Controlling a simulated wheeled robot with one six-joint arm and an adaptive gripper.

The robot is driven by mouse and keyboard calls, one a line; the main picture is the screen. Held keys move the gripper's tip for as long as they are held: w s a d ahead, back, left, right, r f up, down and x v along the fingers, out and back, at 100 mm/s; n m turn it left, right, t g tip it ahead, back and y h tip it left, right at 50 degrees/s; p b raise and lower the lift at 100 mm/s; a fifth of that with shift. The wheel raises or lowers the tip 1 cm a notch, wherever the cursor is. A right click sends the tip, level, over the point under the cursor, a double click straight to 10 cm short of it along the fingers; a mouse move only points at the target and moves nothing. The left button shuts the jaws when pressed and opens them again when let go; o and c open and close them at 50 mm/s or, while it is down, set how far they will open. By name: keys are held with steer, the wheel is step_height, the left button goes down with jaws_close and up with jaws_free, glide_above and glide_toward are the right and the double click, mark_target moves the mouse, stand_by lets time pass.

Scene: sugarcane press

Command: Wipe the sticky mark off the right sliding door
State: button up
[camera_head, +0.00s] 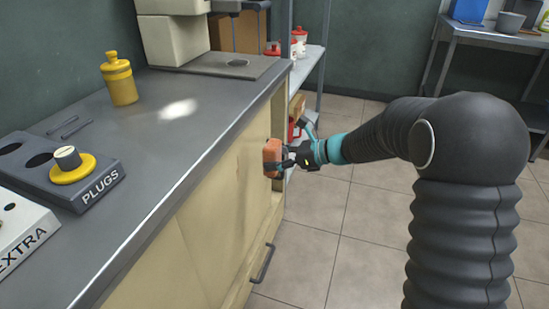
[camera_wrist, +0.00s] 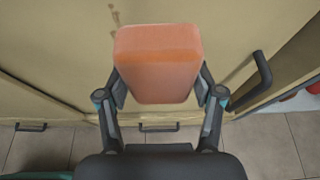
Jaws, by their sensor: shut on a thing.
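My gripper (camera_head: 287,158) is shut on an orange sponge block (camera_head: 272,157), held close to the front of the cream cabinet. In the wrist view, the gripper (camera_wrist: 161,88) has one finger on each side of the sponge (camera_wrist: 158,62). The cream sliding door (camera_head: 215,205) shows in the head view and lies behind the sponge in the wrist view (camera_wrist: 65,60). A small brownish mark (camera_wrist: 115,14) shows on the cream panel just above the sponge's left top corner. The sponge may hide more of it. I cannot tell whether the sponge touches the door.
A dark handle (camera_wrist: 263,70) sticks out right of the sponge, and a drawer handle (camera_head: 263,263) is low on the cabinet. The grey counter (camera_head: 190,120) holds a yellow bottle (camera_head: 119,80) and a plugs tray (camera_head: 75,190). The tiled floor (camera_head: 325,230) is clear.

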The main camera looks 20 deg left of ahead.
steer(key=d, duration=0.3)
steer(key=shift+s, duration=0.15)
stand_by(0.6)
